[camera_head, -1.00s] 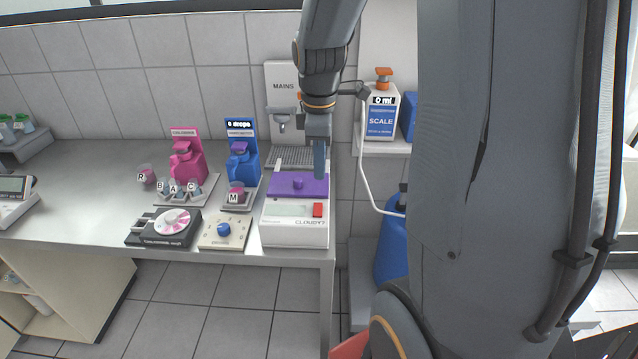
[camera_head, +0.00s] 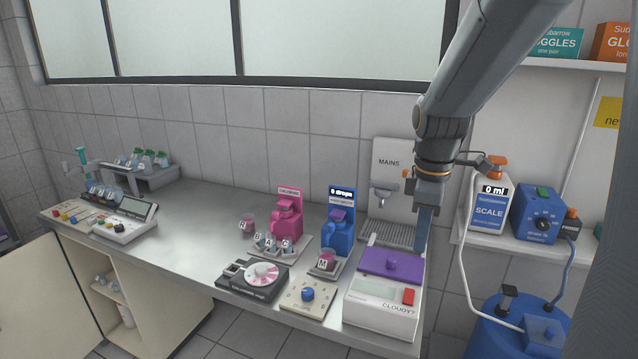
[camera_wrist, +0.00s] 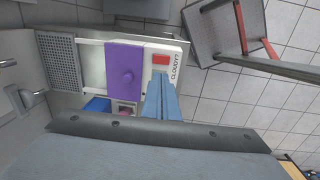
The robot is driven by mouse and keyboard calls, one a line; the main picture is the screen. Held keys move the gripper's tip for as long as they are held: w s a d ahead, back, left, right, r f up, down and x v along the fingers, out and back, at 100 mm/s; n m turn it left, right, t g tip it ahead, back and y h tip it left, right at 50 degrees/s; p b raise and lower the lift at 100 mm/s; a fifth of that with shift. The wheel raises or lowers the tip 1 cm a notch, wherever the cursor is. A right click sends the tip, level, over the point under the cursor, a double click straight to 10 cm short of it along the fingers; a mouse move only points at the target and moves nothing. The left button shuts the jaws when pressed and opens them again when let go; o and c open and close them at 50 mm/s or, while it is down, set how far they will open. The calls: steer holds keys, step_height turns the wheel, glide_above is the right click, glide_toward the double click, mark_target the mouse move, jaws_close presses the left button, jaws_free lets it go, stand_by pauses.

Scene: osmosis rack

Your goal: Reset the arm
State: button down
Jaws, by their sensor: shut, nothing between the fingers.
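My gripper (camera_head: 424,240) hangs from my arm, pointing down, at the right side of the white CLOUDY? meter with the purple lid. Its blue-grey fingers are together with nothing between them. In the wrist view my gripper (camera_wrist: 162,82) shows its closed fingers over the meter's edge, beside the red button. The CLOUDY? meter (camera_head: 385,310) has its purple lid (camera_head: 392,264) on top with a round knob. I cannot tell whether the fingertips touch the meter.
The pink chlorine dispenser (camera_head: 287,217) and blue dispenser (camera_head: 338,235) stand left of the meter. The MAINS panel (camera_head: 388,160) is behind. A SCALE bottle (camera_head: 488,212) stands on the right shelf, with a white tube hanging below. The bench's left middle (camera_head: 190,230) is clear.

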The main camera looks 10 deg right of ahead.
steer(key=s+a+f+m+b, duration=0.4)
steer(key=s+a+f+m, duration=0.55)
steer(key=f+m, duration=0.3)
step_height(320, 180, up, 13)
steer(key=n+b, duration=0.1)
steer(key=n, duration=1.2)
glide_above(409, 291)
steer(key=s+a, duration=0.1)
steer(key=s, duration=0.1)
steer(key=shift+t, duration=0.4)
steer(key=f+p, duration=0.1)
steer(key=f, duration=0.3)
steer(key=w+f, duration=0.1)
steer(key=f, duration=0.4)
steer(key=d+f+p, duration=0.1)
steer(key=f, duration=0.4)
steer(key=shift+w+p, duration=0.3)
steer(key=shift+a, duration=0.15)
